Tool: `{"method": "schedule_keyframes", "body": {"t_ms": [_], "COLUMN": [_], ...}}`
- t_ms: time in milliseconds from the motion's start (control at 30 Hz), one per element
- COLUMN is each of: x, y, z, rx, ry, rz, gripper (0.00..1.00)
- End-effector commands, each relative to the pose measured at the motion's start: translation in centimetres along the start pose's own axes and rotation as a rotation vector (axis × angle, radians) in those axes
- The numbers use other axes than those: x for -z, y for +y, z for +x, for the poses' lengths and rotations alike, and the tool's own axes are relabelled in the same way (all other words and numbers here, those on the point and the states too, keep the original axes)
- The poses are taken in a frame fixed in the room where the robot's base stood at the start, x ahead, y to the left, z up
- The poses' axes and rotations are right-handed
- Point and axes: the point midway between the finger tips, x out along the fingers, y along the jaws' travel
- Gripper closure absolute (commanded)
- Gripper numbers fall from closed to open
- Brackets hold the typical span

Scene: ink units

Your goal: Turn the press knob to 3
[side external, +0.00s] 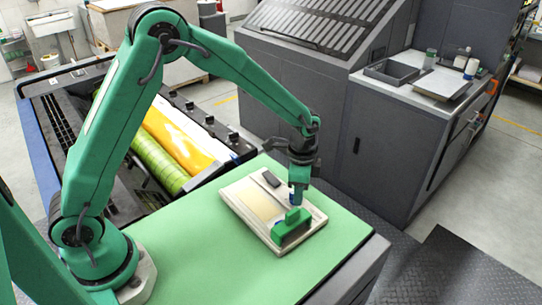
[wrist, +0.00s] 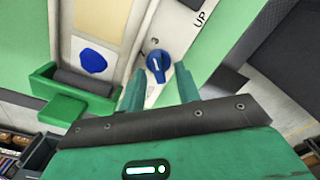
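The blue press knob (wrist: 157,65) sits on the pale panel (wrist: 142,20), with a light pointer mark on its face. Printed marks stand around it; one above it looks like a 3, but the small figures are hard to read. My gripper (wrist: 159,72) is open, with one green finger on each side of the knob. I cannot tell whether either finger touches it. In the side external view my gripper (side external: 298,196) points down over the right part of the board (side external: 240,210), and the knob is mostly hidden there.
A green holder (wrist: 60,108) with a dark roller (wrist: 84,82) is close left of the knob, and a blue ink patch (wrist: 93,61) lies beyond it. "UP" is printed to the right. A dark block (side external: 270,178) lies on the board. The green tabletop (side external: 190,255) is clear in front.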

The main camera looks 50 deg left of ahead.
Motion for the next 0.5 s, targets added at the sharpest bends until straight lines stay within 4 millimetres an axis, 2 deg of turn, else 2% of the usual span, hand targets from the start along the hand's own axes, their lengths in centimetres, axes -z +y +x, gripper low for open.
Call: {"method": "schedule_keyframes", "body": {"t_ms": [267,500], "x": [0.0,0.0], "y": [0.0,-0.1], "z": [-0.1,-1.8], "rx": [0.000,0.001], "ry": [0.000,0.002], "rz": [-0.001,-0.001], "gripper": [0.67,0.67]}}
